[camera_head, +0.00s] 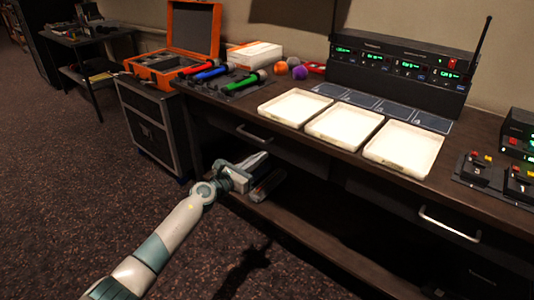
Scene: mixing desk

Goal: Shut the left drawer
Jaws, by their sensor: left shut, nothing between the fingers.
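The left drawer (282,151) is in the dark desk, below the white trays, with a curved silver handle (253,135) on its front. Its front looks about level with the desk face, but the dim light hides whether a small gap is left. My left gripper (264,160) is shut and empty, just below and in front of the left drawer's handle. I see no clear contact between them. My right gripper is not in view.
The right drawer's silver handle (449,225) is at the lower right. Three white trays (345,127) stand on the desktop, with coloured microphones (213,72) to their left. A wheeled case (150,125) stands left of the desk. The carpet in front is clear.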

